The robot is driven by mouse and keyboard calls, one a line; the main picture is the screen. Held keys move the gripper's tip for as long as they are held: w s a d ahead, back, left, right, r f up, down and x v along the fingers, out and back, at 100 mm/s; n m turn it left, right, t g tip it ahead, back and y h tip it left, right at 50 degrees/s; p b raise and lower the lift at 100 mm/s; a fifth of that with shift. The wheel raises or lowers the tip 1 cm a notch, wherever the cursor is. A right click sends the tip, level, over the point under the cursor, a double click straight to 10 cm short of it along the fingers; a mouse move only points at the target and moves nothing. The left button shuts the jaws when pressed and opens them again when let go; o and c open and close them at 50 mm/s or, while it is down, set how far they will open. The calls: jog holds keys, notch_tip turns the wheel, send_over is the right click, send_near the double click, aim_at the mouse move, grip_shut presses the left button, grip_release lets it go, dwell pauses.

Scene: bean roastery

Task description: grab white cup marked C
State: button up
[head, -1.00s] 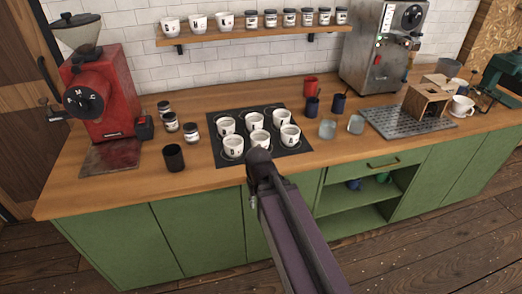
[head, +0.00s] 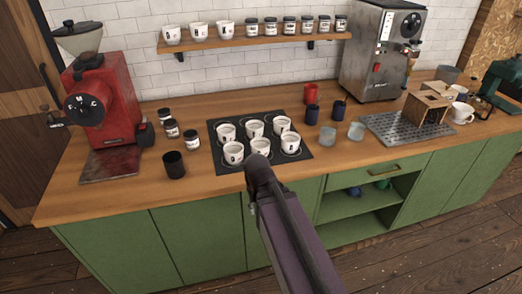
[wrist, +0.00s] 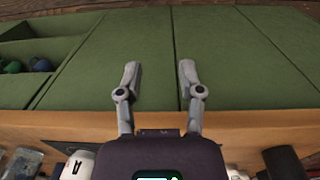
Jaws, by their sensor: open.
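Several white cups with dark letters stand upright in two rows on a black mat (head: 219,168) on the counter. The front-row cups (head: 233,153) are partly beside my arm's end in the head view. Their letters are too small there to tell which is C. In the wrist view one white cup (wrist: 77,168) at the bottom edge shows a letter like A. My gripper (wrist: 158,72) is open and empty in the wrist view, with green cabinet fronts between and beyond its fingers. It is apart from the cups. My arm hides it in the head view.
A dark cup (head: 174,165) and labelled jars (head: 190,139) stand left of the mat. A red grinder (head: 100,105) is at left. More white cups (head: 198,32) are on the wall shelf.

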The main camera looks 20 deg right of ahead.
jog(key=m+t+h+b, duration=0.1)
jog(key=m+t+h, duration=0.4)
jog(key=m+h, duration=0.8)
send_near(253, 148)
notch_tip(253, 148, up, 3)
jog(key=s+m, duration=0.1)
jog(key=s, duration=0.2)
jog(key=shift+d+f+y, duration=0.15)
jog(key=shift+d+y, duration=0.2)
jog(key=shift+y, duration=0.05)
jog(key=b+x, duration=0.3)
jog(key=x, duration=0.4)
jog(key=shift+w+d+f, duration=0.1)
jog(key=shift+d+f, duration=0.1)
jog(key=shift+w+d+f, duration=0.1)
jog(key=shift+w+d, duration=0.05)
jog(key=shift+d, duration=0.35)
